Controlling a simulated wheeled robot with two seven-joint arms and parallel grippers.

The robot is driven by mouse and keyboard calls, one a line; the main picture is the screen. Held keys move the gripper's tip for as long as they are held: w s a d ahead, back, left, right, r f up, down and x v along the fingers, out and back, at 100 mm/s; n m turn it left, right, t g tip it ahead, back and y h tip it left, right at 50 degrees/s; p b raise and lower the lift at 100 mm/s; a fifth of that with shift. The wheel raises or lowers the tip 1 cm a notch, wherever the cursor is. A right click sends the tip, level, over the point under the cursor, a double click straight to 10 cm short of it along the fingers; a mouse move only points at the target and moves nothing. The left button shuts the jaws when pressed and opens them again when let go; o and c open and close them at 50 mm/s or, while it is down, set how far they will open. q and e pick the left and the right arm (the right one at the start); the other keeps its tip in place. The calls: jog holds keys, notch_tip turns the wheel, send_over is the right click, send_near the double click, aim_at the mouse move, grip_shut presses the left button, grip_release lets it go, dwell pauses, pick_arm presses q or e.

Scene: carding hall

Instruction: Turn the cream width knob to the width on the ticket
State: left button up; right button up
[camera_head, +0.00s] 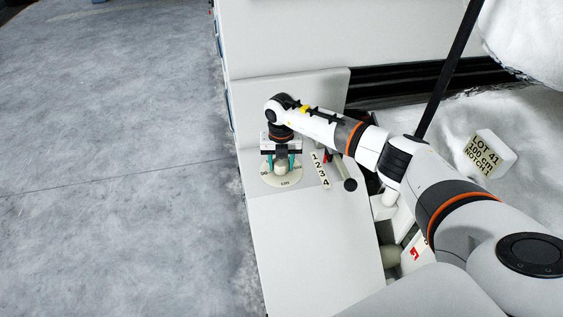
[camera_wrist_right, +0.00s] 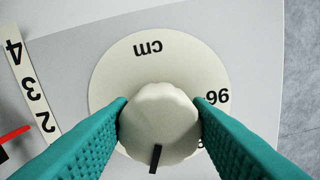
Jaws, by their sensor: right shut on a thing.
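The cream width knob (camera_wrist_right: 160,122) stands on a round cream dial (camera_wrist_right: 110,82) with "cm" printed on one side and "96" near my finger. Its black pointer mark faces the lower edge of the wrist view, away from "cm"; numbers on that side are mostly hidden. My right gripper (camera_wrist_right: 160,115) is shut on the knob, teal fingers on either side. In the head view my right gripper (camera_head: 281,162) reaches down onto the dial (camera_head: 284,184). The ticket (camera_head: 487,157) reads "LOT 41, 100 cm, NOTCH 1". My left gripper is not in view.
A strip numbered 1 to 4 (camera_head: 320,170) lies beside the dial, with a dark-ended lever (camera_head: 350,185) near it. White fluffy fibre (camera_head: 535,130) lies at the right. The light panel (camera_head: 310,245) in front of the dial is clear. Grey floor (camera_head: 110,150) is at left.

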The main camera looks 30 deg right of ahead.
aim_at(281, 161)
jog(key=shift+m, duration=0.6)
jog(key=o, duration=1)
notch_tip(281, 161, up, 12)
jog(key=b, duration=0.3)
jog(key=shift+b, duration=0.3)
